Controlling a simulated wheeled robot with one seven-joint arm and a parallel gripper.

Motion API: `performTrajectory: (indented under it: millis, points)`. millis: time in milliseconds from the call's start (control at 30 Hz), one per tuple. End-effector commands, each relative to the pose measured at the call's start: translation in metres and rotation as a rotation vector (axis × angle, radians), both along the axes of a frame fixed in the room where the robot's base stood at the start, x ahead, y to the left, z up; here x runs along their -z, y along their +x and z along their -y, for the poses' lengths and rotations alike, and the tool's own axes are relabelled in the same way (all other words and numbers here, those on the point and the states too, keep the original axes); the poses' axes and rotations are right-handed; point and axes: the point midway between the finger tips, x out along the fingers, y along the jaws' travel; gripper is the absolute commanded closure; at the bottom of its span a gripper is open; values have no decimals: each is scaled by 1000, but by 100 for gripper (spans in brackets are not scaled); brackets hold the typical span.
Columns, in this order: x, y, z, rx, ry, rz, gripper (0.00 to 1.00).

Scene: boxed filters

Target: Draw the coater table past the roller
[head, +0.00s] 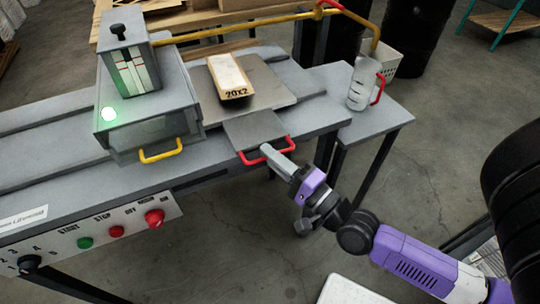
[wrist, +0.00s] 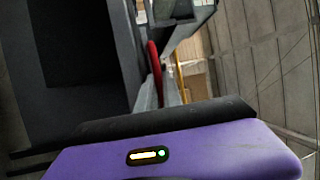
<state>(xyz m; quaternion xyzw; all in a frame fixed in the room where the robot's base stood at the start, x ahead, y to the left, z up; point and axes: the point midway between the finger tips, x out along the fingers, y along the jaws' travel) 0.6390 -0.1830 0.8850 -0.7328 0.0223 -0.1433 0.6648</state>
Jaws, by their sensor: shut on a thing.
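The coater table (head: 262,80) is a flat grey plate on the long bench, just right of the roller housing (head: 150,100). A boxed filter (head: 232,92) with a white top and "20X2" on its cardboard side lies on it. A tongue at the table's front edge carries a red handle (head: 266,152). My gripper (head: 284,155) is at the right end of this handle and is shut on it. In the wrist view the red handle (wrist: 154,62) runs up between the fingers (wrist: 158,92). The inside of the roller housing is hidden.
A glass jug (head: 362,82) with a red handle stands on the bench's right extension. A yellow handle (head: 160,150) sits on the housing front. The start and stop buttons (head: 100,238) are at lower left. The floor right of the bench is mostly clear.

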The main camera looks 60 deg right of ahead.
Motion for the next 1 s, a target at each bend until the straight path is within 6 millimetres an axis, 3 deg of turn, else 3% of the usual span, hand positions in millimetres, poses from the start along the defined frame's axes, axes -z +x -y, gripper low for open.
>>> performTrajectory:
  millis: [33,133,533,1000]
  points:
    - [1,0,0,1,1,-3,86]
    - [1,0,0,0,0,-2,69]
    - [2,-5,-1,0,0,-2,69]
    - [14,-65,-15,0,0,-4,69]
